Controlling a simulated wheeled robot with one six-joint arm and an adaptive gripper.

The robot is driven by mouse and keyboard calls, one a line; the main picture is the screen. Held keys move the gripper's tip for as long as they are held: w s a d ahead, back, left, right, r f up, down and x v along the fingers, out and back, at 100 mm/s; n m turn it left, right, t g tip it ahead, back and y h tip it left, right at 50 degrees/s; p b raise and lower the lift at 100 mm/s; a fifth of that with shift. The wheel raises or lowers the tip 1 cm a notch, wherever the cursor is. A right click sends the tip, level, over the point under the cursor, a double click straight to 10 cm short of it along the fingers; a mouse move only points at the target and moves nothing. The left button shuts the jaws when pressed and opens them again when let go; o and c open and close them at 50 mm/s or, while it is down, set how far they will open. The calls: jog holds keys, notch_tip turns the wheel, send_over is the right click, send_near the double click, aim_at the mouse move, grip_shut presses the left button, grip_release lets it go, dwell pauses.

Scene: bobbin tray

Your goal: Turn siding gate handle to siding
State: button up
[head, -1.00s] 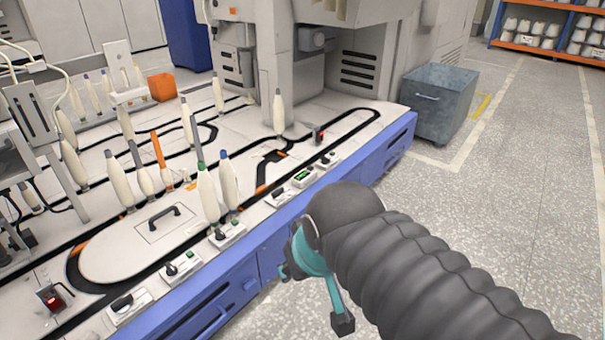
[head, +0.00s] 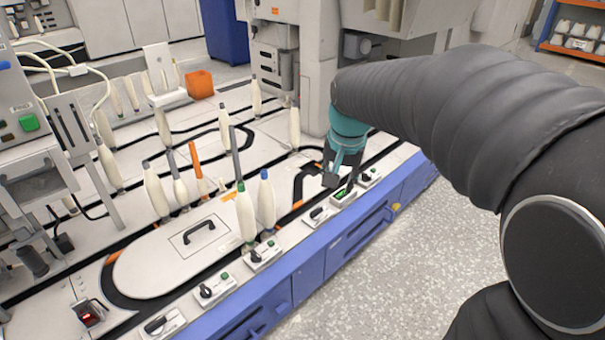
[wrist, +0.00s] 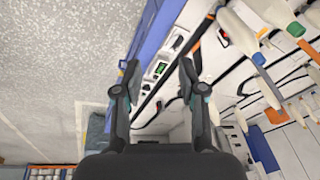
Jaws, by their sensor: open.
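Small black rotary handles on white boxes line the front edge of the white table; I cannot read their labels or tell which is the siding gate handle. One handle (head: 317,214) is left of a green-lit display box (head: 343,196), and another handle (head: 369,177) is right of it. My gripper (head: 332,176) hangs over the table edge near this display, partly hidden by its own wrist. In the wrist view my gripper (wrist: 159,76) is open and empty, with the green display (wrist: 160,69) seen between its fingers.
Tall bobbins stand close by, including a blue-tipped one (head: 266,200) and a green-tipped one (head: 245,215). More handle boxes (head: 212,290) run toward the lower left. A red-lit box (head: 88,314) sits at the left. A grey machine column rises behind my gripper.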

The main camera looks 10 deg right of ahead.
jog(key=w+f+m+g+p, duration=0.2)
jog(key=w+f+m, duration=0.15)
jog(key=w, duration=0.75)
jog(key=m+g+p, duration=0.1)
jog(key=m+p, duration=0.1)
jog(key=p, duration=0.1)
send_over(316, 210)
notch_tip(316, 210, down, 10)
notch_tip(316, 210, down, 13)
jog(key=shift+f+b, duration=0.15)
jog(key=shift+b, duration=0.5)
grip_shut()
